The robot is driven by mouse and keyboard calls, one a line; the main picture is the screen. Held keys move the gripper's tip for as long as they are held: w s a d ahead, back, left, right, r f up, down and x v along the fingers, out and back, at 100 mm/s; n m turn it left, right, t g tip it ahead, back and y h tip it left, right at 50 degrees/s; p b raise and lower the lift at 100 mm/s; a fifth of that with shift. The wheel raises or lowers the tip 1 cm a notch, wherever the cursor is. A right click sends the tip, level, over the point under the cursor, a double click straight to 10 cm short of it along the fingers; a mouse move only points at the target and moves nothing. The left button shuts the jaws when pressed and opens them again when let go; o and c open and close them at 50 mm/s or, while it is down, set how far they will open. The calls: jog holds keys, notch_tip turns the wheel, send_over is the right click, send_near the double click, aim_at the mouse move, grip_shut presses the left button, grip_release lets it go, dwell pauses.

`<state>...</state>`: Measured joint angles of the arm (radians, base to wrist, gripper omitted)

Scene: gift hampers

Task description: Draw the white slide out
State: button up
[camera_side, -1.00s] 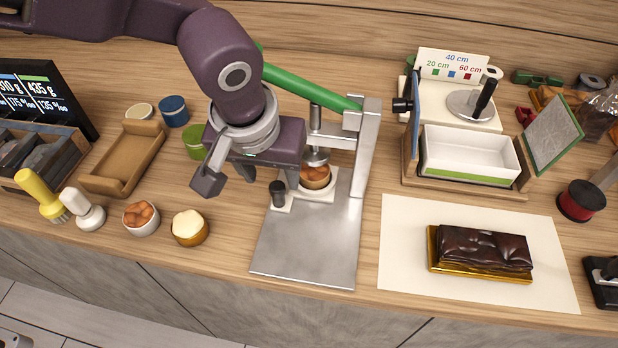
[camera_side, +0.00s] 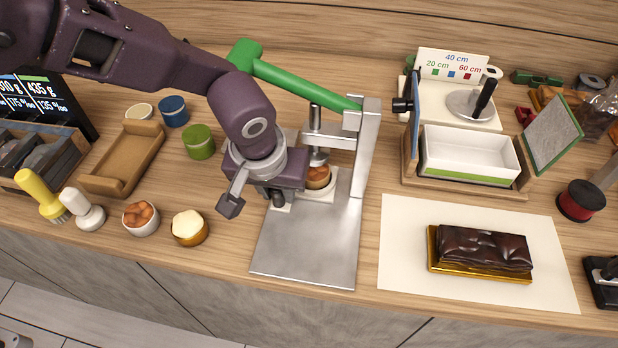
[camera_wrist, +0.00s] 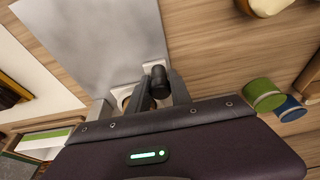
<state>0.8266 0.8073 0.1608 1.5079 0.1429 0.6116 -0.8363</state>
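The white slide (camera_side: 312,197) is a thin plate in the metal press (camera_side: 318,238), with a small cup of brown filling (camera_side: 318,177) on it under the plunger. A black knob (camera_wrist: 159,82) stands at the slide's near left end. My gripper (camera_side: 278,198) is low over that end. In the wrist view, its two fingers (camera_wrist: 159,90) stand close on either side of the knob and look shut on it. My gripper's body hides part of the slide and most of the knob in the side view.
The press has a long green lever (camera_side: 300,80) above and a steel base with clear room in front. A filled bowl (camera_side: 141,217) and a cream-topped pot (camera_side: 189,228) stand at left. A green tub (camera_side: 199,141) stands behind my gripper. A chocolate cake (camera_side: 484,249) lies at right.

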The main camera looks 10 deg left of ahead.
jog(key=shift+s, duration=5.25)
jog(key=shift+c, duration=0.4)
jog(key=o, duration=1)
notch_tip(320, 180, up, 7)
